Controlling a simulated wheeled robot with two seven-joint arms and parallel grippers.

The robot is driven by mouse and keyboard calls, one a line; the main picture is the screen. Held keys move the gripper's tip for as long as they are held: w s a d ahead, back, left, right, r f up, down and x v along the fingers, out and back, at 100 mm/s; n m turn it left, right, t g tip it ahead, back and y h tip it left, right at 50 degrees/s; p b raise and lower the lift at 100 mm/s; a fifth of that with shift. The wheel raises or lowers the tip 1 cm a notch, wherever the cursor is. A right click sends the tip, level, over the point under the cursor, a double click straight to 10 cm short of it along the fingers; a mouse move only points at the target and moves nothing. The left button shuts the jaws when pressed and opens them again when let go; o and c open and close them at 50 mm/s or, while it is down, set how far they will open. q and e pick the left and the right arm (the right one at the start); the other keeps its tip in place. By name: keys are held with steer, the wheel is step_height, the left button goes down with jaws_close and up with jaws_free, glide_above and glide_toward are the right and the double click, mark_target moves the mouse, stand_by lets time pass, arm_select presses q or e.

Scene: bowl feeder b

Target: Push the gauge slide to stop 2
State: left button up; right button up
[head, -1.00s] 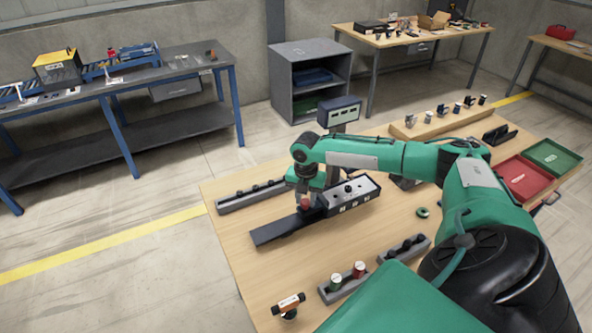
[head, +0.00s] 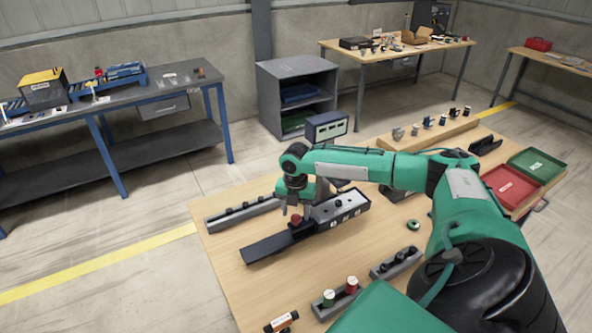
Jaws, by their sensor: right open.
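The gauge is a dark block (head: 345,208) with small white labels on its front side and a long flat black rail (head: 268,247) running out to the left. A slide with a red knob (head: 296,219) sits where the rail meets the block. My right gripper (head: 295,209) points down just above the red knob, its fingers apart. It seems empty, but whether a finger touches the knob I cannot tell. The stop numbers are too small to read. My left gripper is not in view.
A grey rack (head: 240,214) with black pegs lies behind the rail. In front are grey holders, one with a green and a red-topped cylinder (head: 351,285). Red (head: 508,187) and green (head: 536,166) trays sit far right.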

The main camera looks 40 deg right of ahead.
step_height(320, 180, up, 12)
steer(key=b, duration=0.3)
steer(key=shift+r, duration=0.15)
stand_by(0.4)
